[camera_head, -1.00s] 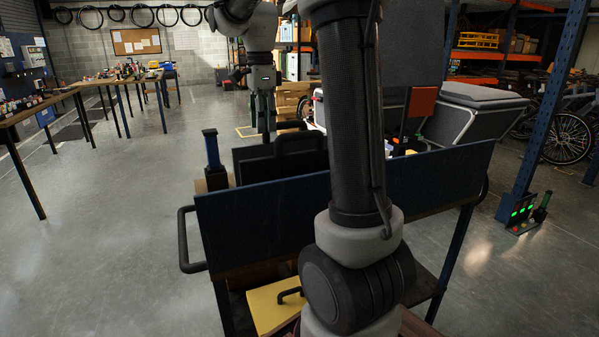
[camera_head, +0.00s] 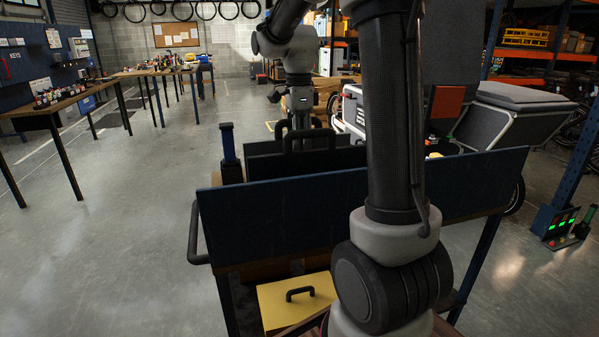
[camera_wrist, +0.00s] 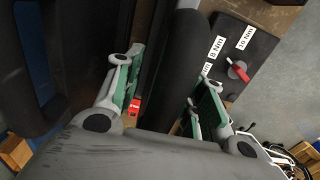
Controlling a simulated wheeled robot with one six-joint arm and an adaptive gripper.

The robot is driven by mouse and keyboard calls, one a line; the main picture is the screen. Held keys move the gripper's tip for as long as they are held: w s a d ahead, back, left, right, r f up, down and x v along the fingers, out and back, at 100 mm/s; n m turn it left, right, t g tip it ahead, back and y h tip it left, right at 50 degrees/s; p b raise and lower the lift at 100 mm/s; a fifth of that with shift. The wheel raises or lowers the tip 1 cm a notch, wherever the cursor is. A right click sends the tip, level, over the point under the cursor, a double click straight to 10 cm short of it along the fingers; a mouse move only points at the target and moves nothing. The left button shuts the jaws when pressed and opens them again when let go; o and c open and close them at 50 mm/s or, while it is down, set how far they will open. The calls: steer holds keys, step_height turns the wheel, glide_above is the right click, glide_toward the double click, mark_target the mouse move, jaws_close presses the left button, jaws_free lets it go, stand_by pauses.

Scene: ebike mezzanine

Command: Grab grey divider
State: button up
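Two dark grey upright panels with loop handles stand one behind the other in the cart in the head view, the front divider (camera_head: 275,164) and the rear divider (camera_head: 262,147). Which one the task calls the grey divider is unclear. My gripper (camera_wrist: 167,85) points down over them in the wrist view. Its two green-padded fingers are apart, one on each side of a thick dark handle bar (camera_wrist: 178,65). A narrow gap shows beside the bar, so I see no clear grip. In the head view the fingertips are hidden behind the panels and handles.
The blue cart board (camera_head: 340,200) stands in front of the panels. A yellow lidded piece with a black handle (camera_head: 297,300) lies below. A board with torque labels and a red knob (camera_wrist: 238,70) is beside my gripper. Clear floor lies left.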

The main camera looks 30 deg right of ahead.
steer(key=shift+f, duration=0.75)
jaws_close()
